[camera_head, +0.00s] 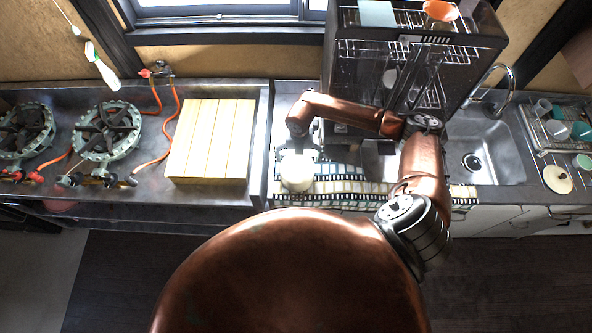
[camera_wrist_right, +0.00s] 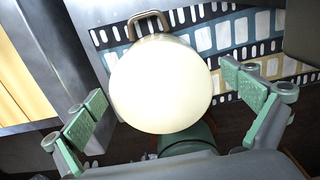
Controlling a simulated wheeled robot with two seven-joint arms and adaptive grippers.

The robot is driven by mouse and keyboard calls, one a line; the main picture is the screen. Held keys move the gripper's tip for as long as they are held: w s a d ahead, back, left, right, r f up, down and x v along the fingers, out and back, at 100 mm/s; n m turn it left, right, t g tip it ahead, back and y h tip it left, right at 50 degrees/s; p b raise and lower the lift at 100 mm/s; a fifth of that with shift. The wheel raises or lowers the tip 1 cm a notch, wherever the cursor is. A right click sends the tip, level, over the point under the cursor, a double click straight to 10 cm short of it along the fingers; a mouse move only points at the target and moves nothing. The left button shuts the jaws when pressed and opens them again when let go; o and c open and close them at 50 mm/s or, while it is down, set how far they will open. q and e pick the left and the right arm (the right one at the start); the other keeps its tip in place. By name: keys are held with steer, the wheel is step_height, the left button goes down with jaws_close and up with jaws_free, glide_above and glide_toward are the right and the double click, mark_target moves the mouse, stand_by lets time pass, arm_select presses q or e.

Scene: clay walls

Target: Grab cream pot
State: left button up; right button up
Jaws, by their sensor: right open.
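The cream pot (camera_head: 297,173) stands on the film-strip patterned mat at the left end of the middle counter. In the right wrist view the pot (camera_wrist_right: 160,85) shows as a round cream top with a brownish loop handle (camera_wrist_right: 148,18) at its upper edge. My right gripper (camera_head: 302,150) is over the pot at its far side, partly hidden under my arm. Its green finger pads (camera_wrist_right: 165,90) are spread apart, one on each side of the pot, with visible gaps. Whether the fingers are level with the pot is hard to tell. My left gripper is in neither view.
A pale wooden board (camera_head: 212,140) lies left of the pot, beside a stove with gas burners (camera_head: 106,130). A sink (camera_head: 485,150) and a dish drainer (camera_head: 566,135) are at right.

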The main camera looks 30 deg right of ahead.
mark_target(297, 159)
step_height(297, 159, down, 2)
steer(key=shift+w+f+b, duration=0.1)
steer(key=shift+w+b, duration=0.05)
steer(key=shift+b, duration=0.4)
steer(key=shift+w+a+f+b, duration=0.15)
steer(key=shift+f+b, duration=0.1)
steer(key=shift+f, duration=0.2)
steer(key=shift+w+d+f+b, duration=0.15)
steer(key=shift+f+b, duration=0.1)
steer(key=shift+f, duration=0.2)
steer(key=shift+s+a+f+b, duration=0.1)
steer(key=shift+s+f+b, duration=0.05)
steer(key=shift+f+b, duration=0.5)
steer(key=c, duration=0.7)
steer(key=shift+c, duration=1.3)
steer(key=c, duration=0.8)
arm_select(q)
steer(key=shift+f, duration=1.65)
arm_select(e)
steer(key=shift+r, duration=0.1)
steer(key=shift+c, duration=0.3)
